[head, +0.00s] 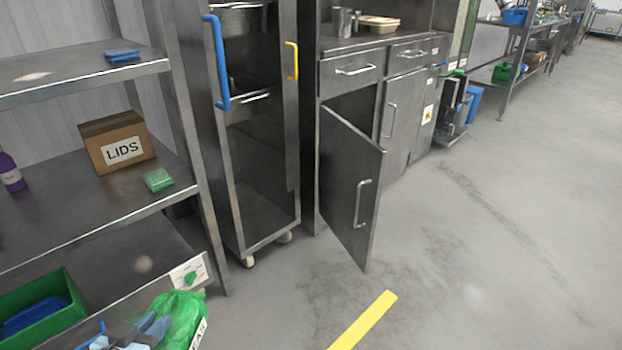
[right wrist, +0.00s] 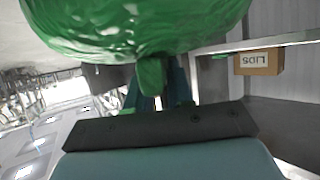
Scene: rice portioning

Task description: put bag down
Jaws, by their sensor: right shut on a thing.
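The green plastic bag (head: 182,318) is at the bottom left of the head view, in front of the low shelf unit. A white label with dark letters shows at its lower edge, cut off by the frame. My right gripper (head: 150,328) is beside the bag and shut on it. In the right wrist view the bag (right wrist: 140,25) fills the top, and its gathered green neck comes down to my right gripper (right wrist: 160,98). The bag's underside, and whether it touches anything below, cannot be seen. My left gripper is not in view.
A metal shelf unit (head: 95,215) on the left bears a LIDS box (head: 118,142), a small green pack (head: 158,180) and a green crate (head: 60,287). A cabinet door (head: 350,190) stands open. A yellow strip (head: 362,322) marks the floor, which is clear to the right.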

